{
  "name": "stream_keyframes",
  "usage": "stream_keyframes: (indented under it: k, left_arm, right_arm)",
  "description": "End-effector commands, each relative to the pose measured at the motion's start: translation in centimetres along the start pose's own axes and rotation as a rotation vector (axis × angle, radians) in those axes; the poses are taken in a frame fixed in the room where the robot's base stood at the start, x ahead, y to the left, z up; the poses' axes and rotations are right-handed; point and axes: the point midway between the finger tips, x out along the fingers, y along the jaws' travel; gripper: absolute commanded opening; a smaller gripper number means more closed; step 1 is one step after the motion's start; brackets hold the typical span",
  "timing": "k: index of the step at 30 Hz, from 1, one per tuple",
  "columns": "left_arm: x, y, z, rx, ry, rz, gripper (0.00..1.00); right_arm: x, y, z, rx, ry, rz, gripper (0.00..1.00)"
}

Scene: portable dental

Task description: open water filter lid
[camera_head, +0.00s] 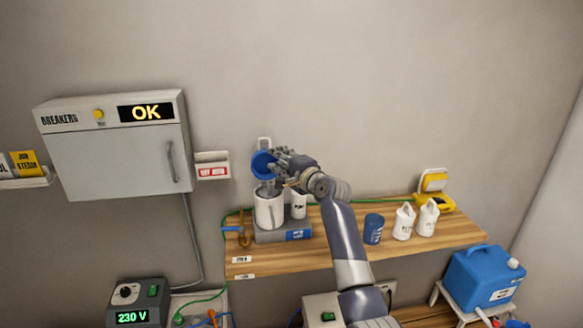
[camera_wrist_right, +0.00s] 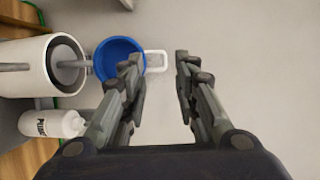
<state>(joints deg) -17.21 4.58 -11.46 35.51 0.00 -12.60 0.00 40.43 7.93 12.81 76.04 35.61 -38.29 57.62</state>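The water filter is a white cylinder (camera_head: 269,211) on a grey base on the wooden shelf. Its top is open, and a grey inner part shows inside it in the right wrist view (camera_wrist_right: 66,64). The blue lid (camera_head: 262,165) stands tilted up above the filter's far side; in the right wrist view the lid (camera_wrist_right: 112,52) shows as a round blue cup beside the white body. My right gripper (camera_head: 279,157) is beside the lid. In the right wrist view its fingers (camera_wrist_right: 157,82) are apart with nothing between them; the left finger overlaps the lid's edge, contact unclear. My left gripper is out of view.
A white bottle (camera_wrist_right: 62,124) stands close beside the filter. On the shelf (camera_head: 345,248) to the right are a blue container (camera_head: 373,229), white jugs (camera_head: 404,222) and a yellow device (camera_head: 433,191). A breaker box (camera_head: 115,150) hangs on the left wall.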

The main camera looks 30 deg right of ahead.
Motion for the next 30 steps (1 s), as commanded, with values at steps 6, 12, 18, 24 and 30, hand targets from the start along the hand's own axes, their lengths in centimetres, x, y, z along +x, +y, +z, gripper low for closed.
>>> stream_keyframes:
  k: [6,12,18,24,30]
  left_arm:
    - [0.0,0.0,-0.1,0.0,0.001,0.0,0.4]
    - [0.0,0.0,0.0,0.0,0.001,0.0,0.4]
    - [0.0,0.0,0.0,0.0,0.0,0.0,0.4]
    - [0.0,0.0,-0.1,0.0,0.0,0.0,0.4]
    - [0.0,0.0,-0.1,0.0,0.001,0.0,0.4]
  right_arm:
    - [-3.1,0.0,-0.1,0.0,0.001,-0.001,0.28]
    - [-5.4,0.0,-0.1,0.0,0.001,-0.002,0.28]
    - [-6.5,-0.1,-0.1,0.0,0.001,-0.002,0.28]
    - [-6.7,-0.1,-0.1,0.0,0.001,-0.002,0.28]
    - [-6.6,-0.1,-0.1,0.0,0.001,-0.002,0.28]
